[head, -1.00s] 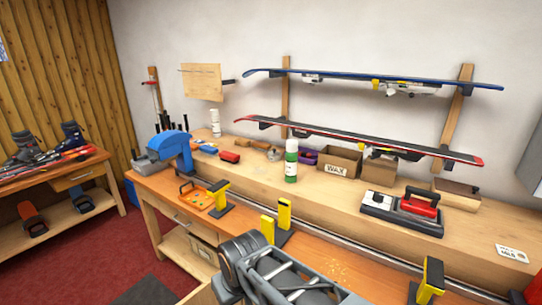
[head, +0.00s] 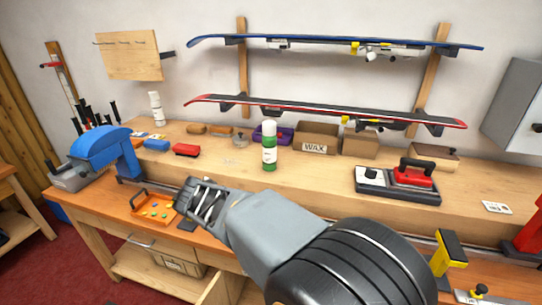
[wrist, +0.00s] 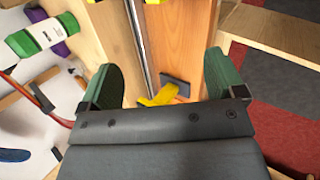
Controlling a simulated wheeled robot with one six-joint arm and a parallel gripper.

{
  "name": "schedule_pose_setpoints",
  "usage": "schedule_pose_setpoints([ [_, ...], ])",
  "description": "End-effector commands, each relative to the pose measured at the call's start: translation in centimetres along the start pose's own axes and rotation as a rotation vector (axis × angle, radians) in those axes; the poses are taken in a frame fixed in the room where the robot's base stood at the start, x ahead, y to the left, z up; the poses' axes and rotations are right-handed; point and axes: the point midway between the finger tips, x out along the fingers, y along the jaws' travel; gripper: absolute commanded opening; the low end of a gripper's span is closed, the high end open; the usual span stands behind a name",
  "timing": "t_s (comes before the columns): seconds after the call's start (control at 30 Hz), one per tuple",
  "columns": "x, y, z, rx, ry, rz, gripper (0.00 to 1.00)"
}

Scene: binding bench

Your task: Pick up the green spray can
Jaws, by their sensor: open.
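The green spray can (head: 269,148) has a white cap and a white label. It stands upright on the raised wooden shelf at the back of the bench, in front of the purple item and left of the WAX box. In the wrist view the can (wrist: 42,34) is at the upper left, off to the side of the fingers. My gripper (head: 183,200) is over the front of the bench, lower and left of the can, and apart from it. In the wrist view my gripper (wrist: 162,85) is open, with nothing between its green-padded fingers.
The WAX box (head: 314,139) and a purple item (head: 284,134) stand close to the can. An iron on a base (head: 398,185) lies to the right. Two skis hang above, the red-edged ski (head: 330,112) lower.

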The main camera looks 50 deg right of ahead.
Motion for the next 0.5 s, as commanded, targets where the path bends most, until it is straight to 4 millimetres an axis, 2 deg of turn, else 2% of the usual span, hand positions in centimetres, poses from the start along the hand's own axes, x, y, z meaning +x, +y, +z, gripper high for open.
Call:
schedule_pose_setpoints([
  [0.03,2.2,2.1,0.1,-0.117,-0.082,0.078,0.92],
  [0.2,6.4,9.9,0.0,-0.526,-0.342,0.323,0.92],
  [0.33,8.8,14.4,-0.8,-0.795,-0.518,0.456,0.92],
  [0.5,11.1,18.0,-2.3,-1.051,-0.686,0.569,0.92],
])
